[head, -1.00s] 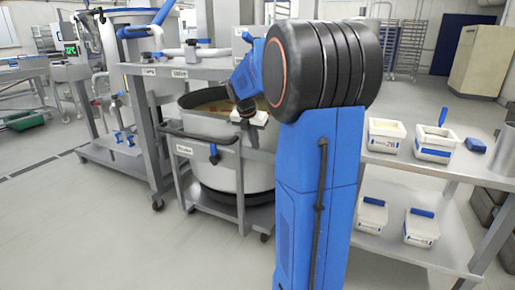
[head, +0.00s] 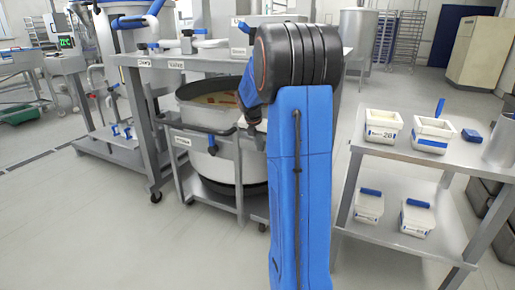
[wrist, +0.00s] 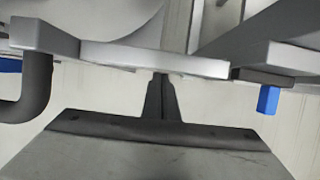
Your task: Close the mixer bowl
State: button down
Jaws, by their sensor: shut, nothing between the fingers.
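The mixer bowl (head: 205,160) is a large grey round vessel with a dark rim, standing on a metal trolley left of my arm in the head view. Its top is uncovered, and reddish-yellow contents (head: 222,97) show inside. My arm hides its right side. A blue handle (head: 212,146) hangs at the trolley's front. In the wrist view my gripper (wrist: 160,78) is shut and empty, its tips close to a pale horizontal bar (wrist: 155,60). I cannot tell whether they touch it. In the head view my arm mostly hides the gripper.
A metal counter (head: 215,60) with white flat pieces and knobs stands behind the bowl. On the right, a two-level steel table (head: 440,160) holds white tubs. The floor at front left is clear.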

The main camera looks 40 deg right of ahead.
jog(key=shift+d, duration=0.1)
jog(key=d, duration=0.1)
jog(key=w+d, duration=0.1)
jog(key=d, duration=0.1)
jog(key=shift+w, duration=0.15)
jog(key=shift+w+r, duration=0.1)
jog(key=shift+r, duration=0.05)
jog(key=shift+d, duration=0.1)
